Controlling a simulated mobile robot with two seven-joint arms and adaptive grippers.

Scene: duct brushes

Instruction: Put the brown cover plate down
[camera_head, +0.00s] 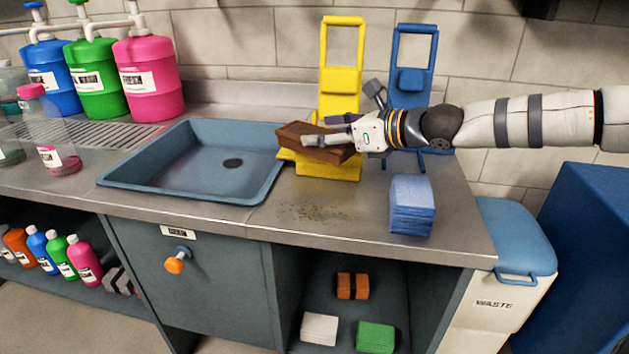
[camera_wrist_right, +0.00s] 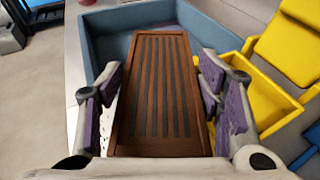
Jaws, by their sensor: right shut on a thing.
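The brown cover plate (camera_head: 312,144) is a wooden-looking rectangle with dark slots across its face. It also shows in the right wrist view (camera_wrist_right: 157,85), lengthwise between the fingers. My right gripper (camera_head: 335,138) is shut on it and holds it in front of the yellow stand, near the right rim of the sink. In the right wrist view my right gripper (camera_wrist_right: 160,105) has a purple-padded finger on each side of the plate. I cannot tell whether the plate touches the yellow stand. My left gripper is in neither view.
The blue-grey sink (camera_head: 140,185) lies left of the plate. The yellow stand (camera_head: 341,80) and blue stand (camera_head: 412,85) stand at the wall. A stack of blue cloths (camera_head: 411,212) sits at the counter's front right. Dark crumbs (camera_head: 312,211) lie on otherwise clear counter between sink and cloths.

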